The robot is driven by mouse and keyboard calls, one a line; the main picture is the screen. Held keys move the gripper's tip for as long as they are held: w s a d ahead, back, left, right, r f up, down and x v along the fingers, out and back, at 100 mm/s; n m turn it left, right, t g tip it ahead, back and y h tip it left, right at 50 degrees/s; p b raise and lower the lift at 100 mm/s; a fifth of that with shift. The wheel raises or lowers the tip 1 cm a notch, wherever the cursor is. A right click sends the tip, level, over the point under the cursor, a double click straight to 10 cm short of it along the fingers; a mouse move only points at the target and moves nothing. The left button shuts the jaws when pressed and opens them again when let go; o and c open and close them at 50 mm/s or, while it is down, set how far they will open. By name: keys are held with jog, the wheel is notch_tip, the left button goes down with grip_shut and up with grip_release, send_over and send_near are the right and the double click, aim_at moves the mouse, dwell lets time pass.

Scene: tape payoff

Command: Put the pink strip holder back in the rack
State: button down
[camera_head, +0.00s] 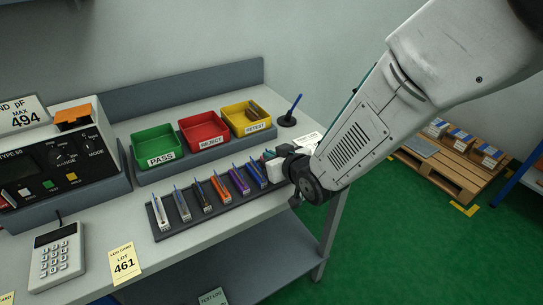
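The dark rack (182,234) lies along the front of the bench, with several strip holders standing in it in a row. From left they include a white one (161,214), a grey one (182,206), a dark one (203,197), an orange one (221,188), a purple one (239,180) and a blue one (256,174). My gripper (272,166) is over the rack's right end, mostly hidden behind my wrist.
Green PASS (158,159), red REJECT (211,142) and yellow RETEST (258,129) trays stand behind the rack. A pen stand (287,121) is at the back right. A meter (70,160), a calculator (57,256) and a yellow lot card (124,263) are at left.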

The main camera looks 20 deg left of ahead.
jog(key=shift+f, duration=0.15)
jog(key=c, duration=1.6)
grip_release()
jog(key=shift+c, duration=0.2)
